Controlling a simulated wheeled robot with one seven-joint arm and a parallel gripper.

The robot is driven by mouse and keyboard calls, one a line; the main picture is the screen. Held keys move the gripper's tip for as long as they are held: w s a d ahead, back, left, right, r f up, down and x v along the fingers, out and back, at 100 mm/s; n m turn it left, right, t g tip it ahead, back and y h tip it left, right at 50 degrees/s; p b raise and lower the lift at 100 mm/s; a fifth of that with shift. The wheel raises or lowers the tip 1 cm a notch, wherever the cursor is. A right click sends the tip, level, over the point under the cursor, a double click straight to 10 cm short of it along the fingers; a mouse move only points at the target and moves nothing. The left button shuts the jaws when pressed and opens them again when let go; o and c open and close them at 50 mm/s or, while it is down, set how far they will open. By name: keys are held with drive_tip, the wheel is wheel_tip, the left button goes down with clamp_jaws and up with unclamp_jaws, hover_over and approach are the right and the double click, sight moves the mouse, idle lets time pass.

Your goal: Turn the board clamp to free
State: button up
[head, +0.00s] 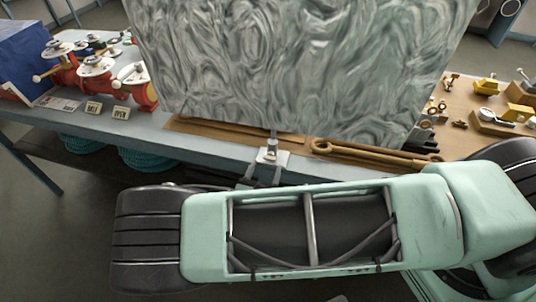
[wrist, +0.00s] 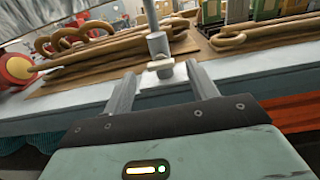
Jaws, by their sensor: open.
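The board clamp (head: 271,152) is a small pale metal fitting with an upright post, at the front edge of the bench. It also shows in the wrist view (wrist: 159,56), straight ahead between my fingers. My gripper (wrist: 163,82) is open, with one finger on each side of the clamp's lower part in the picture. I cannot tell whether either finger touches it. In the head view, my arm hides most of the gripper just below the clamp. A large grey swirled board (head: 300,65) stands upright on the bench behind the clamp.
The bench edge (head: 200,150) runs across below the clamp. Brown rods with looped ends (head: 370,153) lie behind it on the bench. Red valves with white tops (head: 95,70) and small signs stand at the left. Yellow and brass parts (head: 487,87) sit at the right.

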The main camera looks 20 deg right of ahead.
sight(269, 159)
drive_tip(key=shift+p+x, duration=0.55)
drive_tip(key=shift+x, duration=1.35)
drive_tip(key=c, duration=1)
